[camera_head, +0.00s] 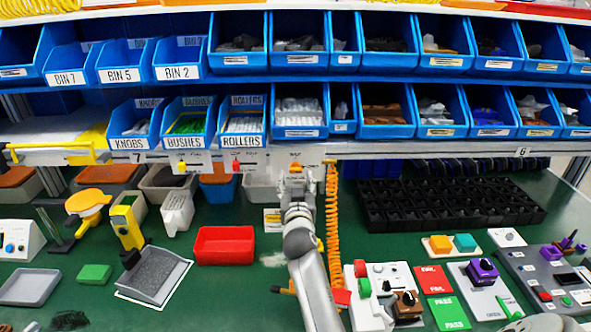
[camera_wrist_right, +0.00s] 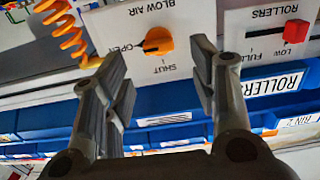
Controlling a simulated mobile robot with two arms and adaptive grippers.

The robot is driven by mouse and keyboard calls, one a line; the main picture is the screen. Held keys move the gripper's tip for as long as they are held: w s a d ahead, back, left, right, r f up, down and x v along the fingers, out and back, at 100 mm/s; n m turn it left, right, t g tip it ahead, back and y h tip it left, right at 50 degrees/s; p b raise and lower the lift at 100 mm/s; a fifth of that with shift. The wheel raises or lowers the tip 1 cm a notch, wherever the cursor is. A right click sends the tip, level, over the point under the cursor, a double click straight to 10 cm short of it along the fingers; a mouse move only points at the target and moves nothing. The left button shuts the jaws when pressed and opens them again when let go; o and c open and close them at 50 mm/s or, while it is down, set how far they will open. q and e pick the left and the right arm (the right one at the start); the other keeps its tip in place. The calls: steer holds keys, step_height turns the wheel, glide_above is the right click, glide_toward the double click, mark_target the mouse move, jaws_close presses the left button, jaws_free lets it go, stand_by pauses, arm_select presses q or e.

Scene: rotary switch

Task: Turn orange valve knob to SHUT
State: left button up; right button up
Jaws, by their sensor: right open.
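The orange valve knob (camera_wrist_right: 158,41) sits on a white panel marked BLOW AIR, with OPEN and SHUT labels, upside down in the right wrist view. Its dark pointer end points toward OPEN. My right gripper (camera_wrist_right: 160,75) is open and empty, its fingers spread to either side below the knob in that picture. I see no contact with the knob. In the head view my right gripper (camera_head: 297,182) is at the shelf's front strip, just below the small orange knob (camera_head: 296,167). My left gripper is not in view.
An orange coiled hose (camera_head: 333,225) hangs close to the right of my right gripper. A red slider (camera_wrist_right: 296,31) marked ROLLERS is beside the knob. Blue bins (camera_head: 299,115) are above. A red tray (camera_head: 225,246) and a black rack (camera_head: 450,205) stand on the green table.

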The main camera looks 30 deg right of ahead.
mark_target(296, 171)
steer(key=x, duration=0.3)
steer(key=shift+w+d, duration=0.1)
steer(key=shift+w, duration=0.05)
steer(key=shift+x, duration=0.95)
steer(key=shift+w+d, duration=0.1)
steer(key=shift+w, duration=0.1)
steer(key=shift+f, duration=0.15)
steer(key=shift+c, duration=0.6)
steer(key=c, duration=0.9)
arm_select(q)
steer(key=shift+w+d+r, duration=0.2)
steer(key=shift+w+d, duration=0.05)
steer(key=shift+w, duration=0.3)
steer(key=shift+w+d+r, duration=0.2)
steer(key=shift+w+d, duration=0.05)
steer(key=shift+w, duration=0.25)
